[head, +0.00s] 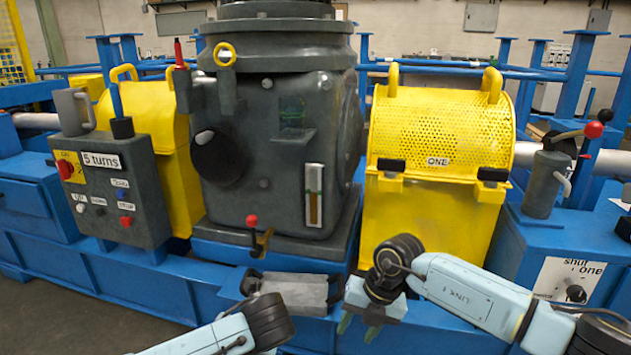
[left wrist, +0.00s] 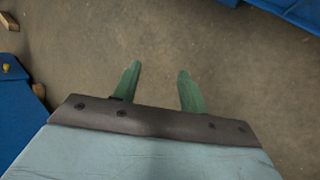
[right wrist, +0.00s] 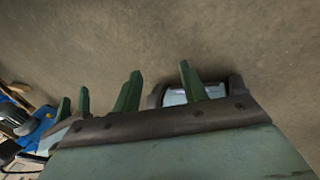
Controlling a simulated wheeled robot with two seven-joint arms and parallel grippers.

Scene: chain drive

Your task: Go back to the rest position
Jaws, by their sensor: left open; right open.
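My right gripper (head: 358,328) hangs fingers-down at the lower middle of the head view, in front of the blue base. Its green fingers are apart and empty; they also show in the right wrist view (right wrist: 158,88) over bare floor. My left arm (head: 268,322) enters at the bottom of the head view, but its fingers cannot be made out there. In the left wrist view my left gripper (left wrist: 158,88) has its green fingers apart, with nothing between them but floor. A second pair of green fingers shows at the left of the right wrist view.
A dark grey gearbox (head: 270,150) stands on the blue base (head: 130,290) between yellow guards; the right guard (head: 435,140) is labelled ONE. A control box (head: 112,190) is at left, a lever post (head: 545,185) at right. Bare floor (left wrist: 215,40) lies below both grippers.

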